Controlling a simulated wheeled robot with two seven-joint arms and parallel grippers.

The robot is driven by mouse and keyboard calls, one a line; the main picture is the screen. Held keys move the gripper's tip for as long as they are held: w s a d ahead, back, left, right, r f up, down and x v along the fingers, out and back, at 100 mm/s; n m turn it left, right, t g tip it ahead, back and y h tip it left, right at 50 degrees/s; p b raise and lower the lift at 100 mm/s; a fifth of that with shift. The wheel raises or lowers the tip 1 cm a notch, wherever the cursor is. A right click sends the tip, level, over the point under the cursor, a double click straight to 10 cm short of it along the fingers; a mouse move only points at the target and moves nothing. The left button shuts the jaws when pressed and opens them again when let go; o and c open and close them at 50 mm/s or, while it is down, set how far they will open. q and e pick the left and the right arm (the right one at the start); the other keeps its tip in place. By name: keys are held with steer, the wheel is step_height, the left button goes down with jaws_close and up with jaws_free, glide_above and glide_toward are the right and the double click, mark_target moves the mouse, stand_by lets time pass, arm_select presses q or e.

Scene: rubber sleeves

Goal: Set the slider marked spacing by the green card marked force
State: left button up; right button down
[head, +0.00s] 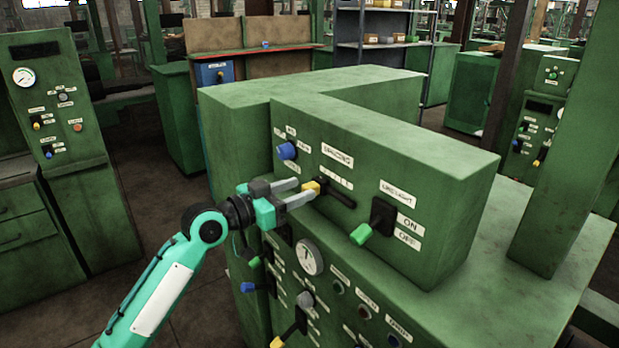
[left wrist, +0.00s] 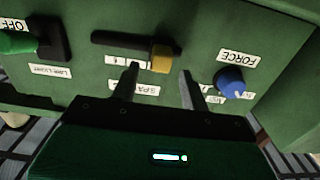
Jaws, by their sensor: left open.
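The spacing slider has a yellow knob (head: 311,187) at the left end of a dark slot on the green panel. Its white SPACING label (head: 337,155) is above the slot. In the left wrist view, where the panel appears upside down, the yellow knob (left wrist: 162,60) is at the slot's right end. My left gripper (head: 305,190) is open at the knob, its fingertips just short of it or beside it; contact is unclear. The white FORCE label (left wrist: 237,57) is by a blue dial knob (left wrist: 231,83). I see no green card. My right gripper is out of view.
The blue dial (head: 286,150) is up and left of the slider. A green-handled lamp light switch (head: 361,233) with ON and OFF labels is to its right. A gauge (head: 309,257) and several knobs are on the lower panel. The green top (head: 400,120) is bare.

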mark_target(304, 187)
arm_select(q)
steer(key=x, duration=0.2)
steer(key=shift+w+d+r+p, duration=0.15)
steer(key=shift+w+d+p, duration=0.05)
steer(key=shift+d+p, duration=0.15)
steer(key=shift+w+d, duration=0.2)
steer(key=shift+d, duration=0.1)
steer(key=shift+w+d, duration=0.15)
steer(key=shift+d, duration=0.05)
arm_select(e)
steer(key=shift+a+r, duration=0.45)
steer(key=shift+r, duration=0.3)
